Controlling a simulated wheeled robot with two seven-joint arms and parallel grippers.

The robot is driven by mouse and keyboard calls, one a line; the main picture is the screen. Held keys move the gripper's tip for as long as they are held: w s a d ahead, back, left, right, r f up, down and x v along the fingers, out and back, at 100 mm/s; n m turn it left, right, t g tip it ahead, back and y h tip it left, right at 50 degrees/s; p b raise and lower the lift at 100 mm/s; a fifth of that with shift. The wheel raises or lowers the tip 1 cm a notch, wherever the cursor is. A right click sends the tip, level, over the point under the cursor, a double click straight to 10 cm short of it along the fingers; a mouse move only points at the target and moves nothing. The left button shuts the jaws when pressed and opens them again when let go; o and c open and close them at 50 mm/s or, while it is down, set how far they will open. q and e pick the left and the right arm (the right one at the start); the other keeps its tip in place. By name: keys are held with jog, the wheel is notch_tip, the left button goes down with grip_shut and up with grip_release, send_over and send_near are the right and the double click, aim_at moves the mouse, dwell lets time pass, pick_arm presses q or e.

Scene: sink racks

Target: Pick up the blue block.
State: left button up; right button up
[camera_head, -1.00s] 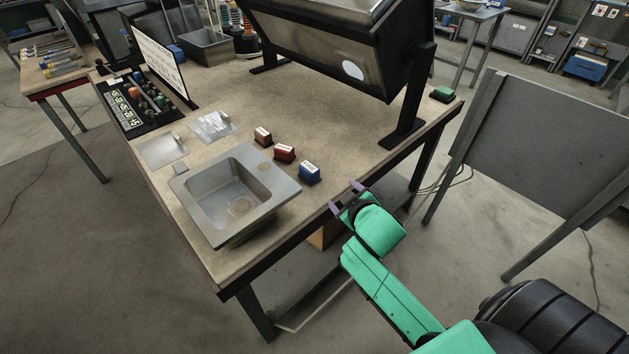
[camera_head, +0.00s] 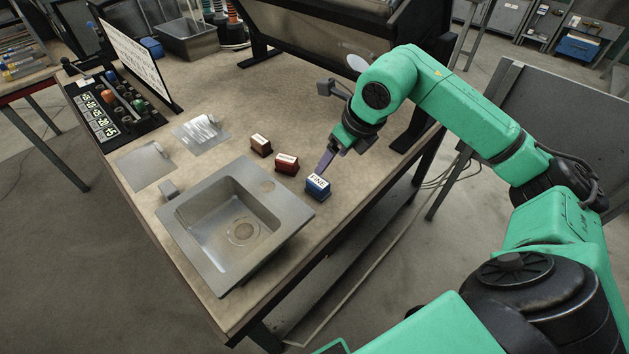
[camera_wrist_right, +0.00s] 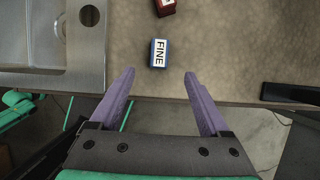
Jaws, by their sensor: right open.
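The blue block (camera_head: 318,187) has a white top label reading "FINE" and sits on the table just right of the sink, near the front edge. It also shows in the right wrist view (camera_wrist_right: 159,53), ahead of the fingertips and roughly between their lines. My right gripper (camera_head: 326,160) is just above and behind the block in the head view. In the right wrist view the right gripper (camera_wrist_right: 159,73) has its two purple fingers spread, with nothing between them. I cannot tell the exact height of the fingers over the block. My left gripper is not in view.
A dark red block (camera_head: 287,163) and a brown block (camera_head: 261,145) stand in a row beyond the blue one. The metal sink (camera_head: 186,216) lies to the left. A large black-framed stand (camera_head: 300,40) is at the back. Bare tabletop lies behind the blocks.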

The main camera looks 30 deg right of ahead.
send_near(319, 181)
jog(key=f, duration=0.2)
jog(key=x, duration=0.2)
jog(key=p+x, duration=0.1)
jog(key=x, duration=0.2)
jog(key=p+x, duration=0.1)
jog(key=x, duration=0.2)
jog(key=shift+w+a+f, duration=0.1)
jog(key=shift+w+a, duration=0.1)
jog(key=shift+w, duration=0.15)
jog(key=shift+w+f, duration=0.1)
jog(key=shift+f, duration=0.1)
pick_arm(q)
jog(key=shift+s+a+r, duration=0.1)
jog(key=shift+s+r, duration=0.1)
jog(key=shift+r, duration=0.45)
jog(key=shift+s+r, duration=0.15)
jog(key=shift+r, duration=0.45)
pick_arm(e)
grip_shut()
